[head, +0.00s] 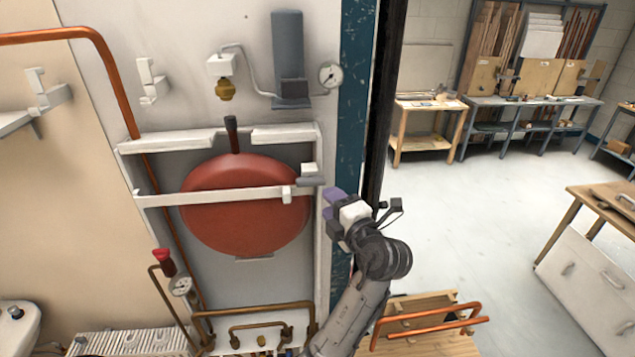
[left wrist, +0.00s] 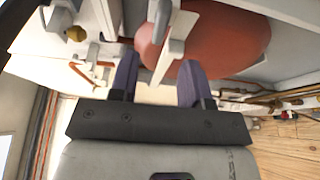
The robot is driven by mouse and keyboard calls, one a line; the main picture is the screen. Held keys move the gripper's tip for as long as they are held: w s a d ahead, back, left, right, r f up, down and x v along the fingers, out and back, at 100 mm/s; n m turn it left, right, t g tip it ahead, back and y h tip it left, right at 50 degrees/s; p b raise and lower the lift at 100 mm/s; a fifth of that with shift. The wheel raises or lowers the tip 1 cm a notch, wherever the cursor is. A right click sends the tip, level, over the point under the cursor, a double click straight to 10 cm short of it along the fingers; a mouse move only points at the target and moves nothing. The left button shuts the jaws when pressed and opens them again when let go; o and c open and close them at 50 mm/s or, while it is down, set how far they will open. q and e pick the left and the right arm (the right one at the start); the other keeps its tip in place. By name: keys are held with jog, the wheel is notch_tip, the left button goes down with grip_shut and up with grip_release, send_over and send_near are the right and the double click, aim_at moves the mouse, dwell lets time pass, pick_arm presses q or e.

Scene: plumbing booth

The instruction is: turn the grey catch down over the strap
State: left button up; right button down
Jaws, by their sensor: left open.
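The red round vessel (head: 245,222) sits in a white wall frame, with the white strap (head: 225,196) across its front. The grey catch (head: 311,181) lies about level at the strap's right end, just below a small white block (head: 309,169). My left gripper (head: 331,207), with purple fingers, is open and empty just right of the catch and slightly lower. In the left wrist view the strap (left wrist: 177,48) shows between and beyond the open fingers (left wrist: 158,66), and the grey catch (left wrist: 157,20) shows above them. My right gripper is not in view.
A blue post (head: 352,90) stands just right of the wall panel. The floor at right is open, with workbenches (head: 530,100) beyond.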

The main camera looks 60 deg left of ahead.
aim_at(313, 185)
pick_arm(q)
jog(key=a+p, duration=0.1)
jog(key=a, duration=0.5)
jog(key=shift+w+a+r+p, duration=0.1)
jog(key=shift+a+p, duration=0.15)
jog(key=shift+p, duration=0.15)
jog(key=shift+a, duration=0.65)
jog(key=shift+c, duration=0.2)
jog(key=c, duration=0.8)
grip_shut()
